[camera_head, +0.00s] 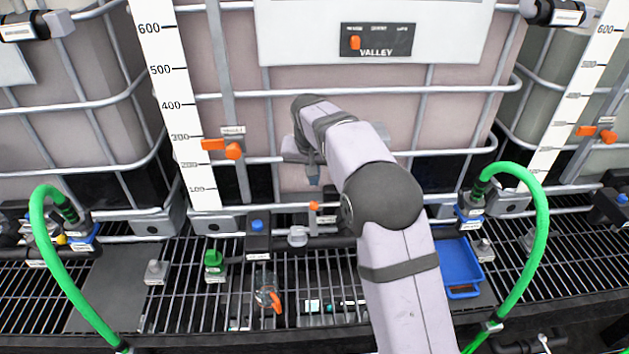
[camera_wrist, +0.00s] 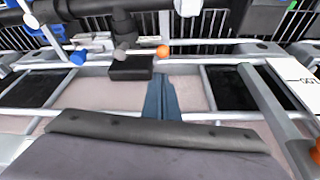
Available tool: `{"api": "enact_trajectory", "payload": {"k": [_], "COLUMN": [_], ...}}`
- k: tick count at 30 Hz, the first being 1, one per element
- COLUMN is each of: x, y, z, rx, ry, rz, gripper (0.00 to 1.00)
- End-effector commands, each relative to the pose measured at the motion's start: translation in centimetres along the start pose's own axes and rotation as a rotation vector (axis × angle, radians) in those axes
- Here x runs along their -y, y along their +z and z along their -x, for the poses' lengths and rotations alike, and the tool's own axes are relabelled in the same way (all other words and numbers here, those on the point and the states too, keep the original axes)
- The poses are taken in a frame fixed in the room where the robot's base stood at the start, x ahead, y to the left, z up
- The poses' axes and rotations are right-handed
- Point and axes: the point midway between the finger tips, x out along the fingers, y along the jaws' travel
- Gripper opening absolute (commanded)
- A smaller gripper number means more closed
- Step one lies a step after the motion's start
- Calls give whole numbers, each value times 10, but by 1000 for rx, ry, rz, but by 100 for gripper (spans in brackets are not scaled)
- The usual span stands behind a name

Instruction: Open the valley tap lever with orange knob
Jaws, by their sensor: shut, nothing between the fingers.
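The valley tap lever carries a small round orange knob (camera_head: 314,205) at the end of a thin rod, low on the front of the middle tote. The knob also shows in the wrist view (camera_wrist: 163,51), just beyond my fingers. My gripper (camera_head: 313,180) is slightly above the knob in the head view, its blue-grey fingers pressed together and empty. In the wrist view the shut fingers (camera_wrist: 160,98) point toward the knob, with a visible gap. My arm hides part of the pipework to the right of the lever. The tote's panel (camera_head: 375,39) reads VALLEY.
An orange clamp handle (camera_head: 233,151) sits on the cage upright to the left. Below are a blue-capped fitting (camera_head: 257,225), a green valve (camera_head: 213,260) and an orange-handled item (camera_head: 276,302) on the grating.

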Motion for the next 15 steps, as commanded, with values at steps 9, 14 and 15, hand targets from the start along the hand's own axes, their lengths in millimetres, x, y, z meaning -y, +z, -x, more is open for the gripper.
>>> {"api": "enact_trajectory", "payload": {"k": [9, 14, 15], "x": [-1, -1, 0], "y": [0, 0, 0], "z": [-43, -66, -70], "rx": [3, 2, 2], "ry": [1, 1, 1], "rz": [1, 1, 1], "gripper": [0, 0, 0]}}
